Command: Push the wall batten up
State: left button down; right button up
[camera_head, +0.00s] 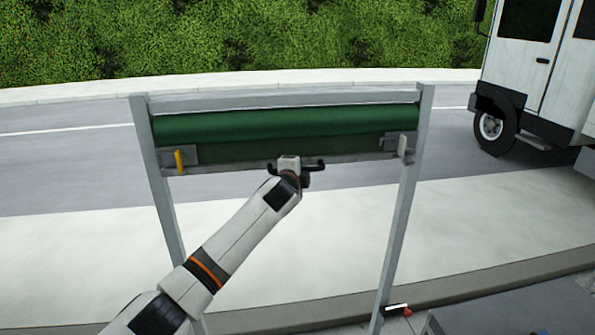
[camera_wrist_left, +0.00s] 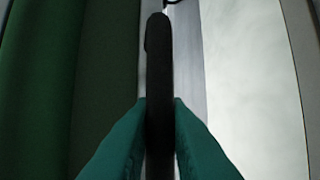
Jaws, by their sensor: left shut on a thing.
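The wall batten (camera_head: 232,167) is a grey bar along the lower edge of a green rolled sheet (camera_head: 270,125), between two grey posts. It hangs a little below the top of the frame and looks nearly level. A black handle (camera_wrist_left: 158,60) sits at its middle. My left gripper (camera_head: 291,166) reaches up from the lower left to that handle. In the left wrist view, its teal fingers (camera_wrist_left: 160,118) are shut on the handle from both sides. The gripper hides part of the batten's middle. My right gripper is not in view.
The left post (camera_head: 160,190) carries a yellow latch (camera_head: 179,161); a pale latch (camera_head: 402,146) is near the right post (camera_head: 408,190). Below the batten the frame is open. A white truck (camera_head: 530,60) stands on the road at the right, and a hedge (camera_head: 230,35) lines the back.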

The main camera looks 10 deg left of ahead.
pick_arm(q)
jog(key=shift+r, duration=0.55)
jog(key=c, duration=1.5)
grip_release()
jog(key=shift+o, duration=0.5)
jog(key=shift+f, duration=0.2)
jog(key=shift+s, duration=0.15)
jog(key=b+v, duration=0.4)
jog(key=v, duration=0.8)
jog(key=shift+f, duration=0.15)
